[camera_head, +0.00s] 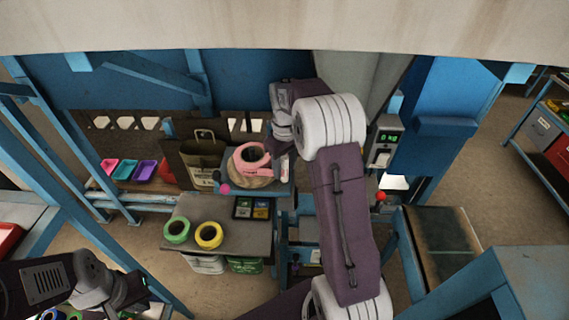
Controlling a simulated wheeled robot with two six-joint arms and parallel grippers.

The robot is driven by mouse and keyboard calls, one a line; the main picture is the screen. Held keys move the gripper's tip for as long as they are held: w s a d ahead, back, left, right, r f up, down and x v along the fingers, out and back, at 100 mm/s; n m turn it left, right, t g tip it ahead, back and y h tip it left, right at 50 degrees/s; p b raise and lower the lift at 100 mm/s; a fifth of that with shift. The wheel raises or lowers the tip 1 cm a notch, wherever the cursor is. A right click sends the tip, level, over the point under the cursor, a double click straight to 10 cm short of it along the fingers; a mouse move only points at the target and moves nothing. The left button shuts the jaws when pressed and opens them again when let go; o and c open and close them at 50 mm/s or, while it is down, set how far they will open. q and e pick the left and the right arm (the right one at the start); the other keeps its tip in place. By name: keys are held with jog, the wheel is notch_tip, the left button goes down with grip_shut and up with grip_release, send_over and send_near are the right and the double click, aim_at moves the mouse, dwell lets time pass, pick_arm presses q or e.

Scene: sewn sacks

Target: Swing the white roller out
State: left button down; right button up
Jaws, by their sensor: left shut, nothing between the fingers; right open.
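I cannot make out a white roller for sure. A small pale piece (282,166) shows beside the pink ring-shaped part (252,158) on the blue-edged stand, but its shape is unclear. My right arm reaches up the middle, and its gripper (279,146) points down just right of the pink part. Its fingers are mostly hidden by the wrist, but it appears open. Whether it touches anything is unclear. My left gripper (128,296) is low at the left edge of the picture, shut and empty, far from the stand.
A grey table (215,212) holds a green ring (177,230) and a yellow ring (209,235). A control box (385,140) is right of my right arm. Blue posts frame both sides.

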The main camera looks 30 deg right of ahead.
jog(key=shift+s, duration=0.2)
jog(key=shift+w, duration=0.1)
grip_shut()
dwell(1.1)
